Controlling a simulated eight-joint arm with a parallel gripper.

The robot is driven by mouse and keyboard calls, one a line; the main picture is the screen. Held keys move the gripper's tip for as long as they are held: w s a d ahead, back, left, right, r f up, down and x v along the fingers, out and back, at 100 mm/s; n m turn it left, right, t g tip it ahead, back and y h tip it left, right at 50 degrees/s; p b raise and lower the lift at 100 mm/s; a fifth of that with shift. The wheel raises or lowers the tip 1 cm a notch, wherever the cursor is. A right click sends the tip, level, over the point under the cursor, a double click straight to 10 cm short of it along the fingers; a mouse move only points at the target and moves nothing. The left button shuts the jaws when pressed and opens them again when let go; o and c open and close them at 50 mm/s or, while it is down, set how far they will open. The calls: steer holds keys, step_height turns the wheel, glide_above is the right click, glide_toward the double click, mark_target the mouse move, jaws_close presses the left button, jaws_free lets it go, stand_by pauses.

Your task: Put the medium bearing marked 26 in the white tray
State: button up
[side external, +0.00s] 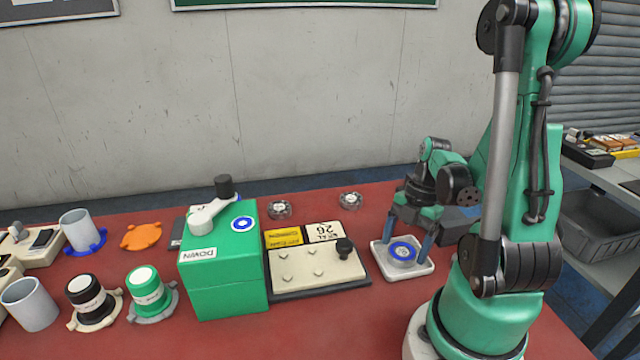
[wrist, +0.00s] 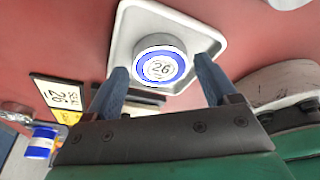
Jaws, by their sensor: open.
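The medium bearing (side external: 403,254) has a blue ring on its top face and sits in the white tray (side external: 420,270). In the wrist view the bearing (wrist: 160,65) shows the mark 26, and the square tray (wrist: 123,45) lies around it. My gripper (side external: 408,238) is over the tray, pointing down. In the wrist view my gripper (wrist: 164,77) has its two blue fingers spread wide, one on each side of the bearing, with gaps between them and it. The fingers look empty.
A cream fixture plate (side external: 310,270) with a black knob and a 26 label stands left of the tray. Two small metal bearings (side external: 279,209) and (side external: 350,200) lie at the back. Cups and pots stand far left. The red table front is clear.

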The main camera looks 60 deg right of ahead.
steer(key=w+v, duration=0.1)
steer(key=v, duration=1)
steer(key=w+a+r+m+t+h, duration=0.1)
steer(key=w+a+m+t, duration=0.2)
steer(key=w+a+m, duration=0.3)
steer(key=w+a+m+t+h, duration=0.2)
steer(key=w+a+m, duration=0.4)
steer(key=a+m, duration=0.3)
steer(key=a+t, duration=0.1)
steer(key=a, duration=0.1)
steer(key=shift+a+r+m+t, duration=0.25)
steer(key=shift+r+m+t, duration=0.05)
steer(key=shift+r+m, duration=0.1)
steer(key=shift+w, duration=0.15)
